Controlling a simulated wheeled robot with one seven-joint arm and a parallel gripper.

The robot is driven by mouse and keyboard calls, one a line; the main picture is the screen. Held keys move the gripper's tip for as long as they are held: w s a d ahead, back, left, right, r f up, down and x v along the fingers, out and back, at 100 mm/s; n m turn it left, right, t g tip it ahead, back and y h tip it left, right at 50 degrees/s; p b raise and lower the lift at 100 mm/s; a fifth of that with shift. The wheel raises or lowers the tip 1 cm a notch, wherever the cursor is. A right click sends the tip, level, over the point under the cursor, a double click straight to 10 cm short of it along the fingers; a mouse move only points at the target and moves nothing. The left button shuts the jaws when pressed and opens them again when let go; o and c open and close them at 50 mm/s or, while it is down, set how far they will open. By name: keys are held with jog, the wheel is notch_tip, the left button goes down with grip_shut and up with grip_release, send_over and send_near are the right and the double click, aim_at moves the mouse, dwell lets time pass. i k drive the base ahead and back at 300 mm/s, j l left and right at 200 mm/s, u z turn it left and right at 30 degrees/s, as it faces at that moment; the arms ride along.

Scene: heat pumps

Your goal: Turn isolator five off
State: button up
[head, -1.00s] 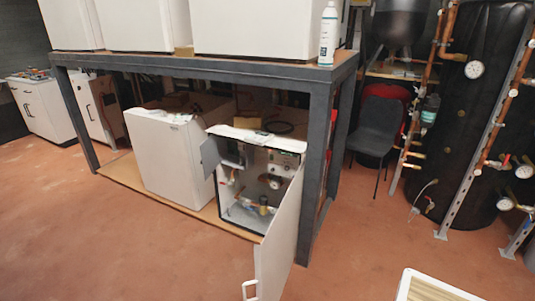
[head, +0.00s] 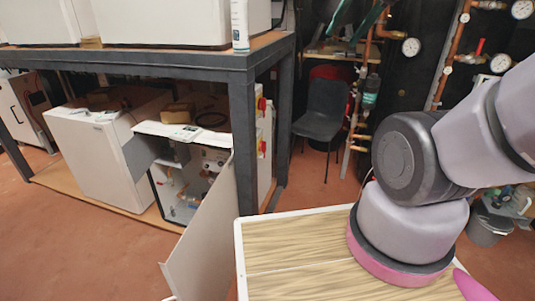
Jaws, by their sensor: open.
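Two red-and-yellow rotary switches, an upper one (head: 262,103) and a lower one (head: 262,148), sit on a pale panel behind the right front leg of the dark bench frame. They look like isolators. They are small, and no number can be read, so I cannot tell which, if either, is isolator five. Their on or off position is also unclear. My arm (head: 410,160), grey with a pink band, fills the right side of the head view, apart from the switches. My gripper is outside the view.
The dark bench (head: 150,62) carries white units. Under it, an opened white unit (head: 190,185) has its door (head: 205,240) swung out towards me. A white-edged wood-grain surface (head: 290,255) lies in front. A dark chair (head: 322,110) and copper pipework stand behind. Floor is clear at left.

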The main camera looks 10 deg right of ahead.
aim_at(262, 145)
jog(key=i+l+u, duration=0.15)
jog(key=u, duration=0.25)
jog(key=i+l+u, duration=0.1)
jog(key=l+u, duration=0.25)
jog(key=i+l+u, duration=0.15)
jog(key=u, duration=0.25)
jog(key=i+l+u, duration=0.15)
jog(key=l+u, duration=0.15)
jog(key=l, duration=0.75)
jog(key=l+u, duration=0.25)
jog(key=l, duration=1.8)
jog(key=k+l+u, duration=0.25)
jog(key=l+u, duration=0.15)
jog(key=l, duration=0.15)
